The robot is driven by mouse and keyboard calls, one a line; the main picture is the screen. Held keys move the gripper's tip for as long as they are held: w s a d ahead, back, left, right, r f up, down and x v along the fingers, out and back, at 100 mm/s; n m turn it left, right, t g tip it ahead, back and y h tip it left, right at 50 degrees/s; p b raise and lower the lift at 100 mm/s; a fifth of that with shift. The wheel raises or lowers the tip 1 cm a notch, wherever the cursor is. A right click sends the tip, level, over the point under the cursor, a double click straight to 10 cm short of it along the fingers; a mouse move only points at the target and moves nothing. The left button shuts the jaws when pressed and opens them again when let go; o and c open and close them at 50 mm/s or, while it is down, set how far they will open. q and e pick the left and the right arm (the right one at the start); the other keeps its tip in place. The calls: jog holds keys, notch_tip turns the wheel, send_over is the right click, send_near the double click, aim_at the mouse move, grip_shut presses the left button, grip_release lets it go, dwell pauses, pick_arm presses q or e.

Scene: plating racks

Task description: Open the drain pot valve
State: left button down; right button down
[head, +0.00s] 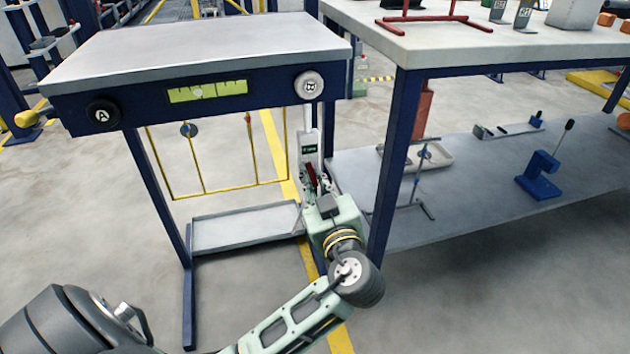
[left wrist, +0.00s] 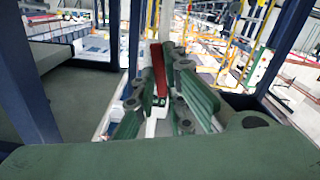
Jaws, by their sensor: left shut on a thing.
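The drain pot (head: 309,143), a pale upright body with a green label, hangs below the right end of the blue-framed table. Its red valve handle (head: 311,172) shows just under the label, partly hidden by my gripper. My left gripper (head: 314,182) reaches up to it from below and is shut on the handle. In the left wrist view the red handle (left wrist: 158,72) stands nearly upright between the green-padded fingers of the left gripper (left wrist: 164,85), with a white part below it. My right gripper is not in view.
The table's front carries a black knob marked A (head: 103,115), a green gauge strip (head: 207,91) and a pale knob (head: 308,85). A workbench leg (head: 393,165) stands close to the right of my left arm. A low tray (head: 245,229) lies to the left. The floor in front is clear.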

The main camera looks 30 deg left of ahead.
pick_arm(q)
jog(key=shift+r+m+p, duration=0.1)
jog(key=shift+m+p, duration=0.6)
jog(key=shift+m, duration=0.1)
jog(key=shift+m+p, duration=0.3)
jog(key=shift+m, duration=0.5)
jog(key=c, duration=1.8)
grip_release()
jog(key=v, duration=1.2)
